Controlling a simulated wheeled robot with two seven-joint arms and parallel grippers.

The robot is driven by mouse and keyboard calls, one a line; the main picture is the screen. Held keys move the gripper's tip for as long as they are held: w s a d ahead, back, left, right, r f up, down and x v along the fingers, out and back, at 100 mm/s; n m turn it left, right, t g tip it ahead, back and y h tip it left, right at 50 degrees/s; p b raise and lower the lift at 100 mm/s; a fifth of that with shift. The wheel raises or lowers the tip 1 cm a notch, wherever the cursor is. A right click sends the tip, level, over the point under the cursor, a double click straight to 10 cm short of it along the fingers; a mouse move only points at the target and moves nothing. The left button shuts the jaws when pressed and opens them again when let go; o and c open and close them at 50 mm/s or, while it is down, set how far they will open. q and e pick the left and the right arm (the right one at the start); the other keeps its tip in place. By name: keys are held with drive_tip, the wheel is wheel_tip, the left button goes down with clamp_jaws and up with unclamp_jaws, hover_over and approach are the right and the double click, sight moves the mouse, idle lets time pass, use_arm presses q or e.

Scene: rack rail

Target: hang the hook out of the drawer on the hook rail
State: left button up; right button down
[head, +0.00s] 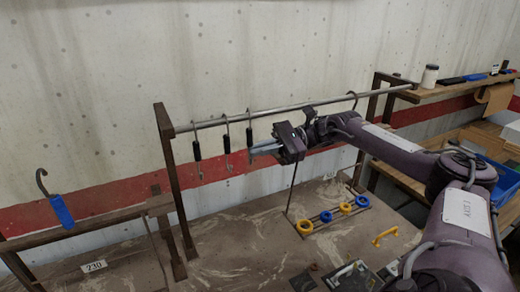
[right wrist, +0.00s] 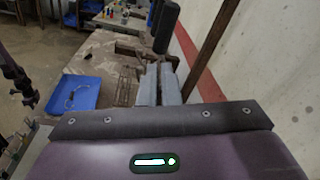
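A grey hook rail (head: 290,106) runs across the head view. Three hooks with black grips hang on its left half: the left hook (head: 196,148), the middle hook (head: 227,144) and the right hook (head: 249,134). My right gripper (head: 259,149) is just right of and below the right hook's grip. In the right wrist view its fingers (right wrist: 158,82) are slightly apart with nothing visible between them, and a black grip (right wrist: 166,27) is just beyond the tips. A dark part of my left arm shows at that view's left edge; its fingers are unclear. I cannot make out a drawer.
A blue-taped hook (head: 62,210) is on a wooden frame at the left. A rack with yellow and blue rings (head: 330,216) and a yellow handle (head: 385,236) are below the rail. A shelf (head: 450,91) with a jar stands at the right. A blue tray (right wrist: 62,106) shows in the wrist view.

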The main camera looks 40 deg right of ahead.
drive_tip(key=c, duration=1.6)
unclamp_jaws()
drive_tip(key=shift+o, duration=0.2)
